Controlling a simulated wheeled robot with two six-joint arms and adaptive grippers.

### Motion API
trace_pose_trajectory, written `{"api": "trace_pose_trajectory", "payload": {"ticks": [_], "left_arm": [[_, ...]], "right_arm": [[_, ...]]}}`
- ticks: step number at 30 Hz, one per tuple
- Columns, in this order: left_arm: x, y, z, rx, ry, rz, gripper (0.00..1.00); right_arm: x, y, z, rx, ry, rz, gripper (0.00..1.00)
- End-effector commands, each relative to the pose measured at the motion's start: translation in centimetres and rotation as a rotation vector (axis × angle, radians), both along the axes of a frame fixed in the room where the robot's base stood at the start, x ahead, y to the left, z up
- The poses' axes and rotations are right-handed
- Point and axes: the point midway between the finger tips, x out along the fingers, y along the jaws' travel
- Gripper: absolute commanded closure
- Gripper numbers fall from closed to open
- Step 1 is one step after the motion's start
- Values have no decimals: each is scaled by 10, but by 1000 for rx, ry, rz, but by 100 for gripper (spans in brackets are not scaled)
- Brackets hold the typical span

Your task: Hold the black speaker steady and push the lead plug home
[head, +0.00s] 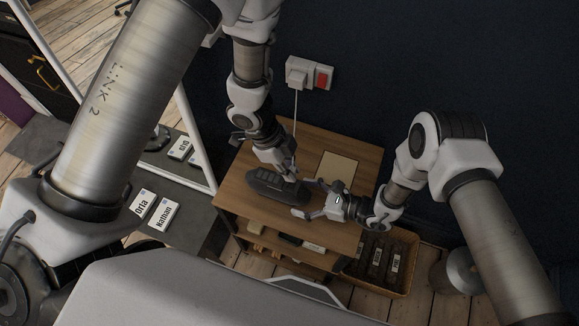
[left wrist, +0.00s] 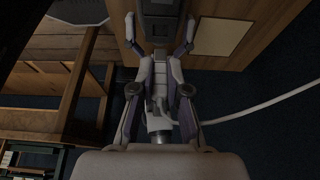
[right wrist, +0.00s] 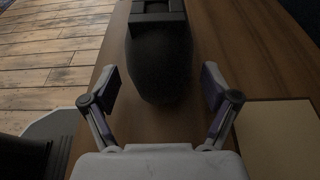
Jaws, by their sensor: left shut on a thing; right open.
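The black speaker (head: 275,187) lies on the wooden table top, its rounded end toward my right gripper. In the right wrist view the speaker (right wrist: 160,62) sits between the spread fingers, with a gap on each side. My right gripper (head: 304,198) is open and not touching it. My left gripper (head: 284,168) is at the speaker's back end. In the left wrist view it is shut on the pale lead plug (left wrist: 159,78), in line with the speaker's dark end (left wrist: 160,22). I cannot tell whether the plug tip touches the speaker. The white lead (left wrist: 262,106) trails right.
A white wall outlet with a red switch (head: 323,77) is above the table (head: 240,193). A tan card (head: 337,170) lies behind the speaker. A basket (head: 400,268) stands below right. Lower shelves hold several items. A mirror frame (head: 196,140) leans at left.

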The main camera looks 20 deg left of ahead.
Motion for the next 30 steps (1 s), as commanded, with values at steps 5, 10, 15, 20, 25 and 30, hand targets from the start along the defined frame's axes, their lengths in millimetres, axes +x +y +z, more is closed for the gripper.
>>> {"api": "trace_pose_trajectory", "payload": {"ticks": [5, 10, 15, 20, 25, 30], "left_arm": [[0, 0, 0, 0, 0, 0, 100], [0, 0, 0, 0, 0, 0, 100], [0, 0, 0, 0, 0, 0, 100], [0, 0, 0, 0, 0, 0, 100], [0, 0, 0, 0, 0, 0, 100], [0, 0, 0, 0, 0, 0, 100]], "right_arm": [[0, 9, -3, 0, 0, 0, 14], [0, 9, -3, 0, 0, -1, 14], [0, 9, -3, 0, 0, 0, 14], [0, 9, -3, 0, 0, 0, 38], [0, 9, -3, -1, 0, 0, 62], [0, 9, -3, -1, 0, 0, 62]]}}
